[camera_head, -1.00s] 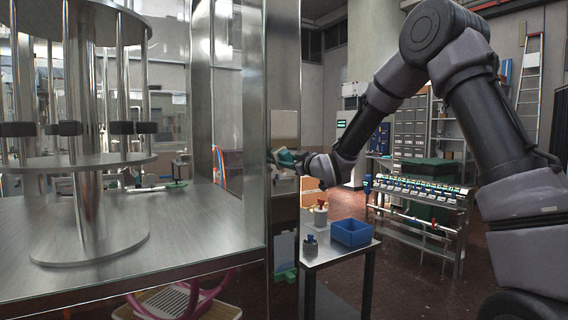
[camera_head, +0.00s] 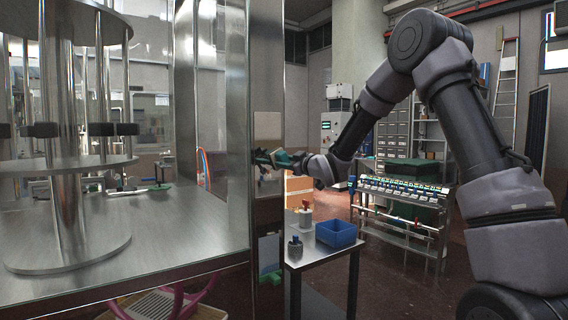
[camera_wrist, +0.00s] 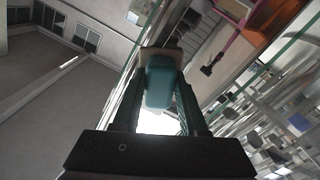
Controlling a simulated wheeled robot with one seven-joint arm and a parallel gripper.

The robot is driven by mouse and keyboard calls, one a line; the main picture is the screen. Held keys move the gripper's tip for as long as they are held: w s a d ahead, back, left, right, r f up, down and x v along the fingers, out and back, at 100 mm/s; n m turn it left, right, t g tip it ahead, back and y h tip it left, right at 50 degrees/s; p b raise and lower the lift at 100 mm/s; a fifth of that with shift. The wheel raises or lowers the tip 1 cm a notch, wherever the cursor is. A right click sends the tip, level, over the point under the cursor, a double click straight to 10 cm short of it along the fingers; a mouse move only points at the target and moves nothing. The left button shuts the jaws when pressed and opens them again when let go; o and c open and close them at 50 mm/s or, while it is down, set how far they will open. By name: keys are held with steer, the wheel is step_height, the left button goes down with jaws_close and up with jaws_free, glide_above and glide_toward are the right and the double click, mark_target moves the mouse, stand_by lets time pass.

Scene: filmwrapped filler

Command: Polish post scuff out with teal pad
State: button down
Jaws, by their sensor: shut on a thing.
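The steel post (camera_head: 267,60) stands upright at the front corner of the glazed machine in the head view. My gripper (camera_head: 272,158) is at the post's face at mid height. It is shut on the teal pad (camera_head: 283,156). I cannot tell whether the pad touches the post. I cannot make out a scuff; my gripper may cover it.
A small side table (camera_head: 325,254) stands right of the post, below my arm. A rack (camera_head: 402,205) stands farther back. Dark floor lies open between.

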steer(key=shift+v, duration=3)
steer(key=shift+v, duration=1.5)
